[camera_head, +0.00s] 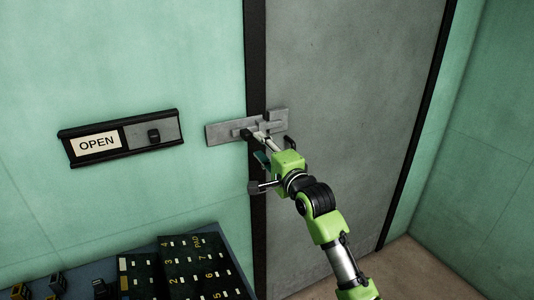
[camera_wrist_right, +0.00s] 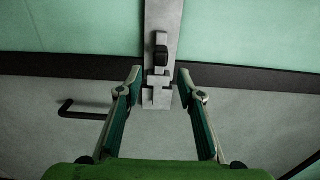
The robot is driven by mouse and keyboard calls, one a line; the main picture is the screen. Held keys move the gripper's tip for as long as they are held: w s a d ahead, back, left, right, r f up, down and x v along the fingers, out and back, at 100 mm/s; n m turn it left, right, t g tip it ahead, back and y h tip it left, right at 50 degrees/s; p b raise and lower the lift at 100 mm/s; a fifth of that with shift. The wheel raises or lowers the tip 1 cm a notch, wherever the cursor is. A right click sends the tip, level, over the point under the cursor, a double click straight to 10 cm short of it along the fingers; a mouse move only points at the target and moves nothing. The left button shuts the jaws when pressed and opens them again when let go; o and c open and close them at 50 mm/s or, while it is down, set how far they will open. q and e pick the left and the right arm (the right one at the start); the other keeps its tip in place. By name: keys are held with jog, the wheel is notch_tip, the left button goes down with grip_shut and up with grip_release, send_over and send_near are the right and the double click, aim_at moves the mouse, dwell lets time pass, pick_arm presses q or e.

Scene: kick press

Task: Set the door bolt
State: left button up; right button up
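The door bolt is a grey metal plate (camera_head: 222,133) that spans the dark door frame and the edge of the grey door (camera_head: 345,75). In the right wrist view the bolt plate (camera_wrist_right: 163,20) runs up the middle, with a dark knob (camera_wrist_right: 161,55) on it and a slotted part below. My right gripper (camera_head: 259,136) is at the bolt and hides part of it in the head view. In the wrist view its two fingers (camera_wrist_right: 160,76) are apart on either side of the plate, with the knob just beyond the tips. Contact cannot be told. My left gripper is not in view.
A door handle (camera_head: 262,187) sits below the bolt. A dark numbered keypad panel (camera_head: 200,268) is at lower left.

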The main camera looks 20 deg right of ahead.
jog(key=s, duration=0.3)
jog(key=shift+s+d, duration=0.15)
jog(key=shift+s, duration=0.1)
jog(key=s+a+f+n+g+b, duration=0.1)
jog(key=s+f+n+g, duration=0.2)
jog(key=f, duration=1.6)
jog(key=s+f+n+g, duration=0.2)
jog(key=f+n+g, duration=0.15)
jog(key=f, duration=1.65)
jog(key=s+a+f+n+g, duration=0.1)
jog(key=s+f+n, duration=0.1)
jog(key=s+f, duration=0.4)
jog(key=s+a+f+n+g, duration=0.15)
jog(key=s+f, duration=0.25)
jog(key=f, duration=0.4)
jog(key=s+a+f+n+g+b, duration=0.1)
jog(key=s+f+n+g, duration=0.35)
jog(key=s+f, duration=1.3)
jog(key=s+a+f+n+g, duration=0.1)
jog(key=s+f+n, duration=0.1)
jog(key=s, duration=1.1)
jog(key=s+a+f+n+g, duration=0.1)
jog(key=s+f+n+g, duration=0.1)
jog(key=s, duration=1.1)
notch_tip(320, 180, down, 3)
jog(key=shift+s+r+n+h, duration=0.2)
jog(key=shift+n+h, duration=0.1)
jog(key=shift+n, duration=0.55)
